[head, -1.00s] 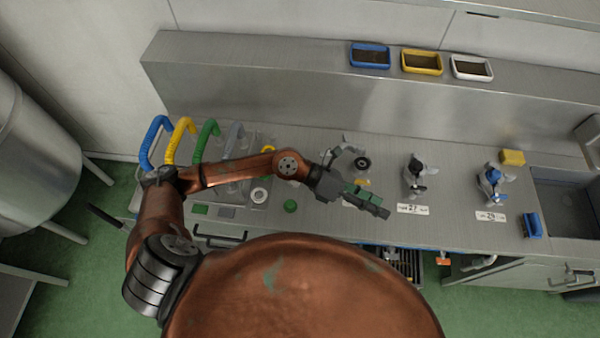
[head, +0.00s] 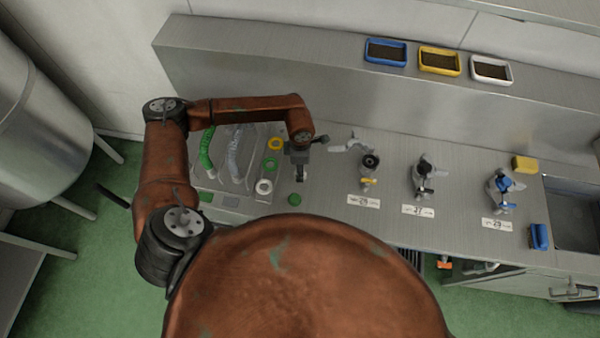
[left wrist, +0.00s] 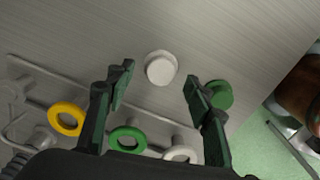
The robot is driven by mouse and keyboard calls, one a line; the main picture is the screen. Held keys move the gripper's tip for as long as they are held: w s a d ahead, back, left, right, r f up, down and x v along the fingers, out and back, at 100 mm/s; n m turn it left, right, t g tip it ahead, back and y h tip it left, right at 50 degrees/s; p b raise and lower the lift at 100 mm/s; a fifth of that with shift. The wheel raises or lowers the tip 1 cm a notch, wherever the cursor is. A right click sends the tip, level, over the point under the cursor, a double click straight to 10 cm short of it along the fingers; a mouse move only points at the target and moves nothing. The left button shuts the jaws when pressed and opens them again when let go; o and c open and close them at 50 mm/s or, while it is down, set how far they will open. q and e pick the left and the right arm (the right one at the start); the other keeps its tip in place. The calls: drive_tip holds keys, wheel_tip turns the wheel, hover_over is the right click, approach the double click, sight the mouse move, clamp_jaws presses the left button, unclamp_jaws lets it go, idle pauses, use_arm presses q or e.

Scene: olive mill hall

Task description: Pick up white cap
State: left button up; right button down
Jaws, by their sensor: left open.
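The white cap (left wrist: 161,69) is a small round disc standing on the metal counter in the left wrist view. It appears between and beyond the two fingers of my left gripper (left wrist: 158,88), which is open and empty. I cannot make the cap out in the head view, where the wrist and gripper (head: 300,175) point down at that part of the counter. A green cap (left wrist: 219,95) sits beside the white one, behind the right-hand finger in the wrist view. It also shows in the head view (head: 295,199). My right gripper is not in view.
Yellow (head: 275,144), green (head: 270,163) and white (head: 264,187) rings stand left of the gripper, beside a clear tray with green (head: 208,150) and clear hoses. Several valve fittings (head: 423,178) stand to the right. A raised metal back ledge (head: 330,80) runs behind.

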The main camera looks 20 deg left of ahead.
use_arm(q)
drive_tip(key=shift+f, duration=1.2)
drive_tip(key=shift+c, duration=0.5)
drive_tip(key=c, duration=1.1)
